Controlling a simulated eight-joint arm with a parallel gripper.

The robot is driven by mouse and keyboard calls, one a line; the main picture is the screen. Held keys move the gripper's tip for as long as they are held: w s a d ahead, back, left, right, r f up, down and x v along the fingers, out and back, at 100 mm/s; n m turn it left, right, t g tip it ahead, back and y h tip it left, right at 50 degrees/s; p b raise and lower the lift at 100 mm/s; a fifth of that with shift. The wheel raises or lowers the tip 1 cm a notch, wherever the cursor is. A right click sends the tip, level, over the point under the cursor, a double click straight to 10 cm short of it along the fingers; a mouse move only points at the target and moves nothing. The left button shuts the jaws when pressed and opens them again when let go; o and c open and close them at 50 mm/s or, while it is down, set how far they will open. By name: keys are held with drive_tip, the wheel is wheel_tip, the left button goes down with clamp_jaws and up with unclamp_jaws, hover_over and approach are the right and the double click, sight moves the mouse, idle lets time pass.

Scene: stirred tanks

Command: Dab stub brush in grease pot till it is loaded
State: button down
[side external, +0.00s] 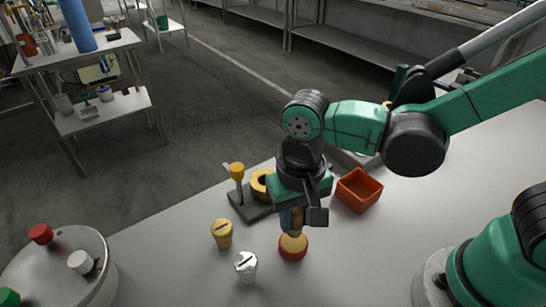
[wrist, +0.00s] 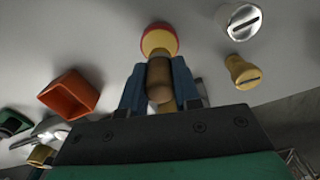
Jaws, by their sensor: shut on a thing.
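The grease pot (side external: 293,249) is a small red round pot with yellow filling, on the grey worktop below my gripper. In the wrist view the pot (wrist: 172,31) shows at top centre. My gripper (side external: 294,218) points down, shut on the stub brush (wrist: 160,78), a short brown wooden piece between its blue fingers. In the side view the brush (side external: 297,222) is partly hidden by the gripper. Its lower end overlaps the yellow filling in both views; how deep it sits cannot be told, and the bristles are not distinguishable.
A yellow slotted plug (side external: 222,234) and a silver slotted plug (side external: 246,266) stand left of the pot. An orange-red tray (side external: 359,191) is to its right. A dark stand with yellow parts (side external: 241,205) is behind. A round tank lid (side external: 60,270) with coloured caps is far left.

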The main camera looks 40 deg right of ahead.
sight(297, 210)
drive_tip(key=shift+r, duration=2.1)
